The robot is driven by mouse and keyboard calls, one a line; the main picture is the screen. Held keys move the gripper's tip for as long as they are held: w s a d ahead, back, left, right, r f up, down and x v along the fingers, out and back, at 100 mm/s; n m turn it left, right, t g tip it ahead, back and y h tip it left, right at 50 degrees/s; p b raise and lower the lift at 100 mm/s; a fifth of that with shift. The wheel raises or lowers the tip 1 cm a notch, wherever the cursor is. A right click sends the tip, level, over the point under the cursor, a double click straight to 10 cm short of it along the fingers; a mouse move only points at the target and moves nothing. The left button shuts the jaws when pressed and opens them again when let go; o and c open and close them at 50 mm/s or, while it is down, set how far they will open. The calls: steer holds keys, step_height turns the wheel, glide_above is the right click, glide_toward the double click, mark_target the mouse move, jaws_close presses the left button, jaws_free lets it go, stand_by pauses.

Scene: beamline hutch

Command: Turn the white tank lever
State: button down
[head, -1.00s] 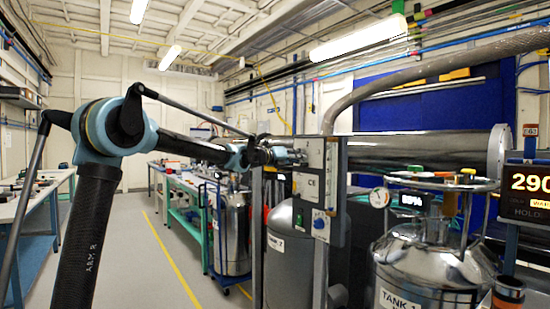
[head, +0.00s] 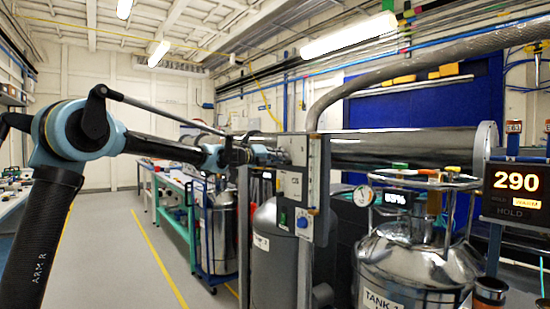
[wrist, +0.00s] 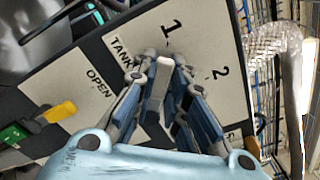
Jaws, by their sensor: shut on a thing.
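A selector panel (head: 318,190) stands on a post in the head view. My gripper (head: 282,157) is at the upper left part of this panel, small and partly blurred into it there. In the wrist view my gripper (wrist: 158,85) is shut on a pale grey-white lever (wrist: 157,92) in front of a white plate (wrist: 218,98) marked "TANK", "1" and "2". The fingers cover part of the lever and of the plate, so the lever's pivot is hidden. The lever's free end points toward my palm.
A blue knob (head: 302,221) sits lower on the panel. A steel tank (head: 415,265) stands right of it. The aisle floor (head: 120,265) is clear.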

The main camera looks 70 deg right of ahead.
steer(key=shift+w, duration=0.25)
steer(key=c, duration=1.6)
jaws_free()
steer(key=shift+w, duration=0.1)
steer(key=shift+s, duration=0.2)
steer(key=v, duration=1.2)
steer(key=shift+a+f, duration=0.1)
